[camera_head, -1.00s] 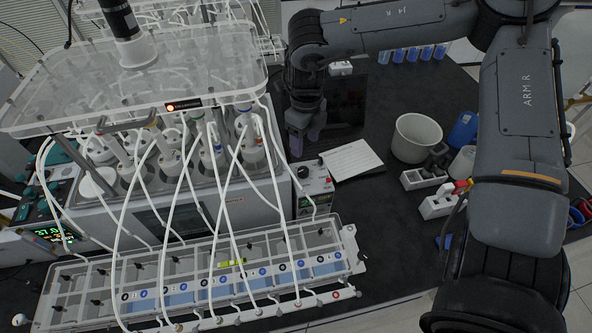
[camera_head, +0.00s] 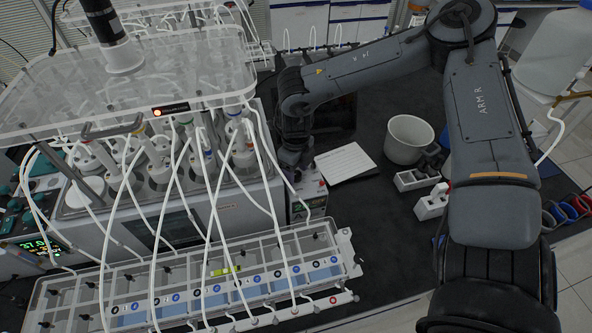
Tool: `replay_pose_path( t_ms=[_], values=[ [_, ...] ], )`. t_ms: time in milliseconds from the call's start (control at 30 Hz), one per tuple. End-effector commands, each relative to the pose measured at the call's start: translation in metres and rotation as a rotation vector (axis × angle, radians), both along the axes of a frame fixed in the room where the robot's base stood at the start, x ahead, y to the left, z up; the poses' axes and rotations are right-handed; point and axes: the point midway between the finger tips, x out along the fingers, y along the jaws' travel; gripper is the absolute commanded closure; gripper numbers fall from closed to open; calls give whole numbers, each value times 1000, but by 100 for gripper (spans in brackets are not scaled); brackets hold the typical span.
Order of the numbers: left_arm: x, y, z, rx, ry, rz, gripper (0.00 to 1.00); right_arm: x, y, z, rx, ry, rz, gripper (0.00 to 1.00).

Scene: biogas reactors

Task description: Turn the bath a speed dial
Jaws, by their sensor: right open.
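The bath (camera_head: 170,205) is a grey box with several bottles standing in it under a clear canopy. A small control box (camera_head: 311,203) with a green-marked front stands against its right end. My right gripper (camera_head: 293,168) points down at the top of this control box, with open fingers. The wrist and fingers cover most of the box top, so the dial is hidden. I cannot tell whether the fingers touch it. My left gripper is not in view.
A clear rack (camera_head: 200,284) with numbered cells and white tubes stands in front of the bath. A white sheet (camera_head: 345,163) lies right of the control box. A white pot (camera_head: 409,139) and a small white tray (camera_head: 417,180) stand further right on the dark bench.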

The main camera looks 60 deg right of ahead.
Motion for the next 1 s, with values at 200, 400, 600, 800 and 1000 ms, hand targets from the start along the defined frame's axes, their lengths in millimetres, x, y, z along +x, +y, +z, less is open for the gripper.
replay_pose_path(
  t_ms=[200,400,600,800,1000],
  values=[
    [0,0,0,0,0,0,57,0,0,-3,0,-2,-1,39],
    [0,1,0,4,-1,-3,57,0,0,-3,0,-1,-1,48],
    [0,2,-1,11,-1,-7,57,0,0,-3,0,-1,0,79],
    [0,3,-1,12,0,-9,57,0,0,-3,0,-1,-2,95],
    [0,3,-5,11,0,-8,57,0,0,-4,0,-1,-33,95]
  ],
)
